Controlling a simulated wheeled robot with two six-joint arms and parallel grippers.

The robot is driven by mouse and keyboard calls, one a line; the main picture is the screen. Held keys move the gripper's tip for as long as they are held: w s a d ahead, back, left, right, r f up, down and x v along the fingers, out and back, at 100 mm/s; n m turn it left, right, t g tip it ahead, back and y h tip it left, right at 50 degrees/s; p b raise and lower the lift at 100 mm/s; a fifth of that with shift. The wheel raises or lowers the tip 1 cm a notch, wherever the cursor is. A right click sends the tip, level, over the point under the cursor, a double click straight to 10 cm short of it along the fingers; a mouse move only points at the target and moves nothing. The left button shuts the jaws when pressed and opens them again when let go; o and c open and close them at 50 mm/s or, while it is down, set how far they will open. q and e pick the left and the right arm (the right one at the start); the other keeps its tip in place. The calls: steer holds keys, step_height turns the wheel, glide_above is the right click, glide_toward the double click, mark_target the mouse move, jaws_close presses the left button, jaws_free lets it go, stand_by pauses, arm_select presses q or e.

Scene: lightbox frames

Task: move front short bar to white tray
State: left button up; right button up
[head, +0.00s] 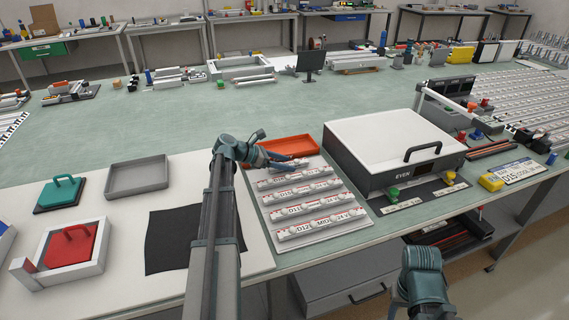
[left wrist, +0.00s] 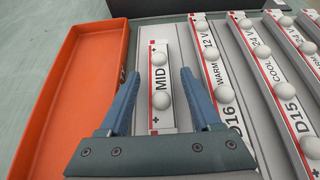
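A short white bar marked MID (left wrist: 160,85), with a red edge stripe and round white domes, lies on a grey board in the left wrist view. My left gripper (left wrist: 158,78) is open, its blue fingers on either side of this bar. A gap shows on both sides. In the head view the left gripper (head: 290,163) is over the back end of the board (head: 318,234), partly covering the back row. My right arm's wrist is at the lower right; its gripper is largely cut off. I cannot tell which thing is the white tray.
An orange tray (head: 290,147) stands right behind the board; it also shows in the wrist view (left wrist: 70,90). A white-topped box (head: 390,140) with a black handle stands to the right. A grey tray (head: 138,177), a black cloth (head: 178,240) and a white frame (head: 95,262) lie left.

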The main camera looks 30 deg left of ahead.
arm_select(q)
steer(key=shift+r, duration=0.2)
steer(key=p+v, duration=0.6)
steer(key=v, duration=0.5)
steer(key=shift+a+r, duration=0.1)
steer(key=shift+a, duration=0.05)
steer(key=shift+s+a+r, duration=0.1)
steer(key=shift+s+a, duration=0.15)
steer(key=shift+s, duration=0.1)
